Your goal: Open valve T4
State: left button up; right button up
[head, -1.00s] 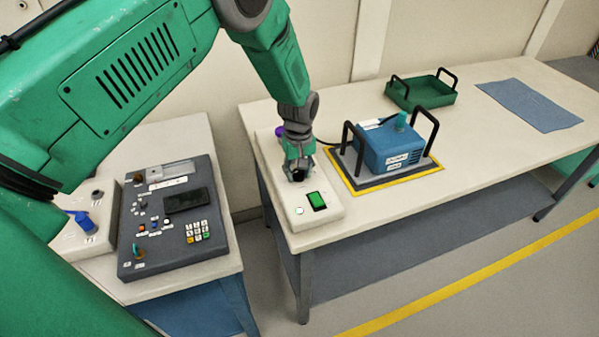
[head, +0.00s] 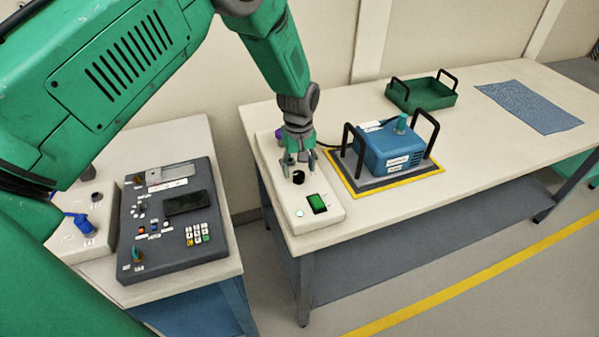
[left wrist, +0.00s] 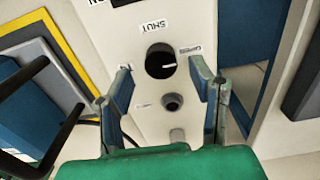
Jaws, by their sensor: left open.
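A black round knob (head: 298,177) sits on the long white panel box (head: 326,215) at the left end of the bench. In the left wrist view the knob (left wrist: 160,60) has a short white mark toward the right; a label reading SHUT, upside down, is above it. Smaller labels are at its sides, too small to read surely. I cannot read a T4 tag. My left gripper (head: 299,163) is open and empty just above the knob; in the left wrist view its fingers (left wrist: 165,85) are spread to either side, apart from the knob. My right gripper is not in view.
The box also bears a green-lit switch (head: 317,203). A blue device (head: 390,150) with black handles stands close on the right. A green tray (head: 428,95) and blue cloth (head: 528,106) lie farther off. A dark keypad console (head: 175,255) and blue valve handle (head: 80,222) are at left.

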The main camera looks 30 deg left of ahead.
aim_at(299, 172)
pick_arm(q)
notch_tip(299, 172, up, 10)
jog(key=shift+f, duration=0.25)
jog(key=shift+w, duration=0.1)
dwell(0.4)
